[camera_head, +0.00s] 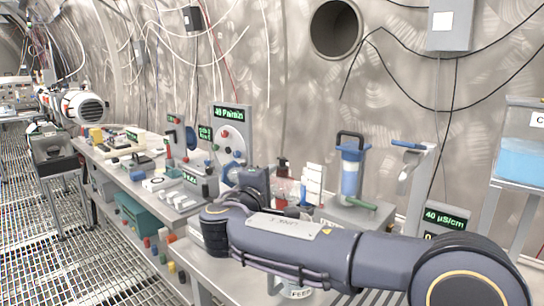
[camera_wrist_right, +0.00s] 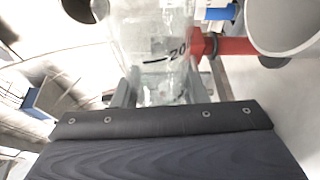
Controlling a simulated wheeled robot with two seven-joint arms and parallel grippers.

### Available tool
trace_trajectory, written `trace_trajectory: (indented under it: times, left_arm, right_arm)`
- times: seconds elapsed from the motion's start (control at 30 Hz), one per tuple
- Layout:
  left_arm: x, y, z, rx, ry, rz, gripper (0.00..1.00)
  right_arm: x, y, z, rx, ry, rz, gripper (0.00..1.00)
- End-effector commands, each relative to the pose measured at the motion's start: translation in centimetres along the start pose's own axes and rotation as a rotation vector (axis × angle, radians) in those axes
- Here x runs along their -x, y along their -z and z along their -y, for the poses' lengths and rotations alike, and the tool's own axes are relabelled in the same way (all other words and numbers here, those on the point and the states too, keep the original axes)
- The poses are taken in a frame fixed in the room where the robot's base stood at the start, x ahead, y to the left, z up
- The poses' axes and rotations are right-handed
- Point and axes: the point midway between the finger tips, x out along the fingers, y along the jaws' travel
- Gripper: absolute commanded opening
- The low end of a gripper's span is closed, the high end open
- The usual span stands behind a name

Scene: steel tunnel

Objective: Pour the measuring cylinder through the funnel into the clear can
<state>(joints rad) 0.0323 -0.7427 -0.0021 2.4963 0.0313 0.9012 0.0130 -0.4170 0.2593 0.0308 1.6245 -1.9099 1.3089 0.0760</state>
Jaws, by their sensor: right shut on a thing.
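My right gripper (camera_wrist_right: 158,92) is shut on the measuring cylinder (camera_wrist_right: 150,40), a clear vessel with a dark "20" mark, in the wrist view. In the head view my right arm crosses the front of the bench, and its gripper (camera_head: 256,183) is near the bench's middle; its fingertips are hard to make out. A wide pale round rim (camera_wrist_right: 287,25) is at the right of the wrist view; I cannot tell if it is the funnel. I cannot pick out the clear can for certain; my arm hides part of the bench. My left gripper is not in view.
A red bar (camera_wrist_right: 228,46) is right of the cylinder. A blue filter housing (camera_head: 351,172) stands behind my arm, with a conductivity display (camera_head: 445,218) to its right. A container labelled FEED (camera_head: 300,292) is below my arm. Panels and small items crowd the bench's left.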

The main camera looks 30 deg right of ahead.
Motion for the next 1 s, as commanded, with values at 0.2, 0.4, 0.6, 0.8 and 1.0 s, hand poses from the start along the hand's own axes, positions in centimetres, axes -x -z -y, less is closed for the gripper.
trace_trajectory:
  times: [0.2, 0.4, 0.6, 0.8, 1.0]
  left_arm:
    - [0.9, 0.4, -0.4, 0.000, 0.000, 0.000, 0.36]
    - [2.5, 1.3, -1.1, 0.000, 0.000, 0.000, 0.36]
    - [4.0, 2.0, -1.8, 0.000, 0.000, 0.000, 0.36]
    - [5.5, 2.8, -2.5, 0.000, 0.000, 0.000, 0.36]
    - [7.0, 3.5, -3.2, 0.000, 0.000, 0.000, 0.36]
  right_arm:
    - [0.0, -0.1, -0.7, 0.019, 0.008, 0.000, 0.14]
    - [0.0, -0.1, -1.5, 0.077, 0.031, 0.000, 0.14]
    - [0.1, -0.2, -2.1, 0.135, 0.056, 0.000, 0.14]
    - [0.1, -0.2, -2.7, 0.191, 0.079, 0.000, 0.14]
    - [0.1, -0.3, -3.3, 0.247, 0.103, 0.000, 0.14]
